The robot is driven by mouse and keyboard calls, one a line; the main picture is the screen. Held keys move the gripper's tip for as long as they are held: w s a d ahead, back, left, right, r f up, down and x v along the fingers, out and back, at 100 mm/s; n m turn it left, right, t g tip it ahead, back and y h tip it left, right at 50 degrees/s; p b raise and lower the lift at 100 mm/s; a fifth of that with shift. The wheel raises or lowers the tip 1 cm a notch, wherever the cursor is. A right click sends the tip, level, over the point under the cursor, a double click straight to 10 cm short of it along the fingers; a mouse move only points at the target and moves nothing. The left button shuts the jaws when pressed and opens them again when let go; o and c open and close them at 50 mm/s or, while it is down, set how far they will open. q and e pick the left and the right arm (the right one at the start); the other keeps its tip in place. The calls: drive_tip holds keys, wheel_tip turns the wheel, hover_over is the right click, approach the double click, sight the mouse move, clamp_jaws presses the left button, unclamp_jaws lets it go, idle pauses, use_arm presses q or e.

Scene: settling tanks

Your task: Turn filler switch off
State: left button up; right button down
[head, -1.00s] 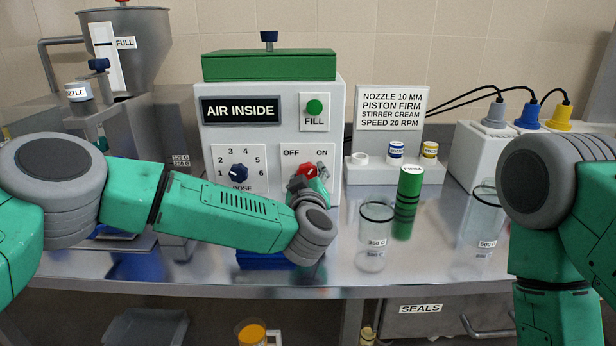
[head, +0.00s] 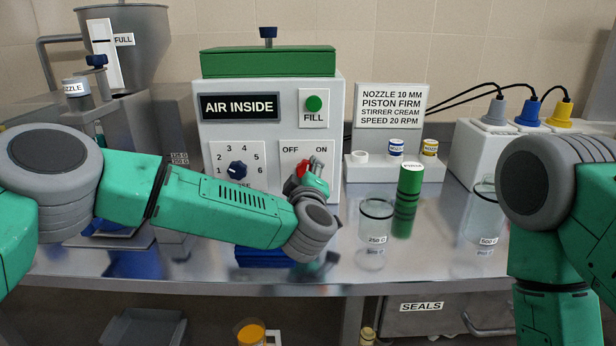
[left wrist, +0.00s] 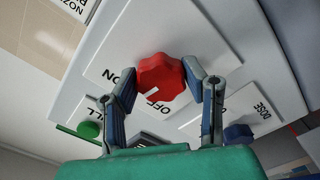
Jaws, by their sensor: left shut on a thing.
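The red switch knob (left wrist: 161,78) is on a white plate with OFF and ON labels on the front of the filler box (head: 215,140). In the left wrist view its white mark lies on the side facing the word OFF. My left gripper (left wrist: 167,90) is shut on the knob, with one finger on each side. In the head view the gripper (head: 309,172) hides most of the knob (head: 301,168) and the lower part of its plate. My right arm stands at the right edge; its gripper is out of view.
The blue dose knob (head: 237,170) is left of the switch, and the green FILL button (head: 314,103) is above it. A glass beaker (head: 376,222) and a green cylinder (head: 408,200) stand to the right. A steel hopper (head: 135,45) is at left.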

use_arm(q)
drive_tip(key=n+b, duration=0.1)
drive_tip(key=n, duration=0.3)
drive_tip(key=shift+f+n+b, duration=0.2)
drive_tip(key=shift+n+b, duration=0.1)
drive_tip(key=shift+b, duration=0.1)
drive_tip(key=n+b, duration=0.1)
drive_tip(key=n, duration=0.3)
drive_tip(key=shift+b, duration=0.4)
drive_tip(key=shift+f+n, duration=0.15)
drive_tip(key=shift+n, duration=0.15)
drive_tip(key=o, duration=1)
drive_tip(key=shift+s, duration=0.1)
drive_tip(key=shift+o, duration=0.6)
drive_tip(key=shift+a, duration=0.15)
drive_tip(key=shift+r, duration=0.25)
